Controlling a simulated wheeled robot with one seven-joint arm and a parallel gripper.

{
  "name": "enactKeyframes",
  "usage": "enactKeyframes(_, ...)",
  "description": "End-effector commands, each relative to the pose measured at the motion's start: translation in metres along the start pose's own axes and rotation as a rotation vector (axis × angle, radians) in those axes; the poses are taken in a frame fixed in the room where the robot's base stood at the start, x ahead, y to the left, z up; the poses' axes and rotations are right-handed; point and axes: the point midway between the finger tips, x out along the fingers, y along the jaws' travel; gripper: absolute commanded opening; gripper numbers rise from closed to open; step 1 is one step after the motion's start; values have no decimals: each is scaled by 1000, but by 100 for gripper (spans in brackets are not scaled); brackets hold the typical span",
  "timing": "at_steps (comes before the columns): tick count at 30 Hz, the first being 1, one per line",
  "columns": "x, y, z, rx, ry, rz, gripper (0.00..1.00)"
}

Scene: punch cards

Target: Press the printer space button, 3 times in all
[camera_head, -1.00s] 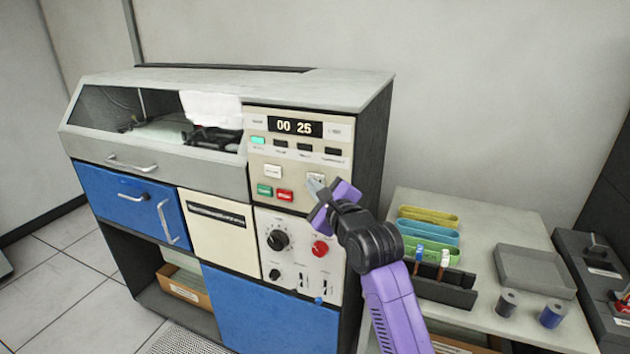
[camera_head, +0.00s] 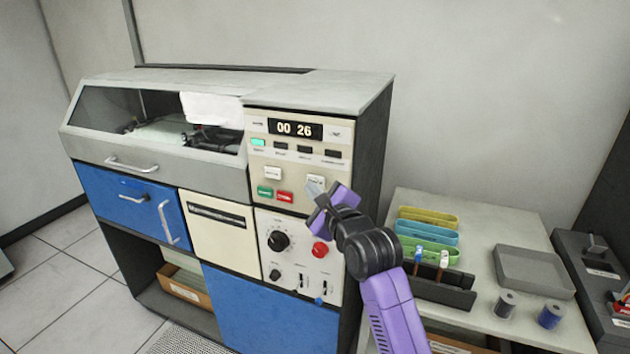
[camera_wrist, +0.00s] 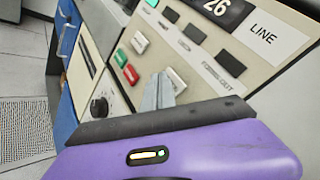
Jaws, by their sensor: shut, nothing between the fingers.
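The printer's control panel (camera_head: 257,157) is cream, with a display (camera_head: 295,128) reading 00 26. A white button (camera_head: 316,181) sits at the panel's lower right, just above my gripper's tips. Its label is too small to read, so I cannot confirm it is the space button. My gripper (camera_head: 314,188) is shut and empty, pointing at the panel. In the wrist view the same white button (camera_wrist: 177,80) shows just beside the fingertips (camera_wrist: 158,88) and is partly hidden by them. The tips look slightly apart from it, but I cannot be sure.
Another white button (camera_head: 272,173), a green button (camera_head: 264,191) and a red button (camera_head: 285,196) lie left of the tips. Below are a black knob (camera_head: 278,240) and a red knob (camera_head: 320,249). A side table (camera_head: 480,240) with trays stands at the right.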

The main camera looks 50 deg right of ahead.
Motion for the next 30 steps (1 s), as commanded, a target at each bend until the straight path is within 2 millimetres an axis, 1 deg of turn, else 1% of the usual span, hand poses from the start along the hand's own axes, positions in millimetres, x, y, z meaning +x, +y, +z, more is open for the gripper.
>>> enactKeyframes(14,-5,4,4,0,-1,2,0)
enactKeyframes(30,-36,26,27,0,-2,2,0)
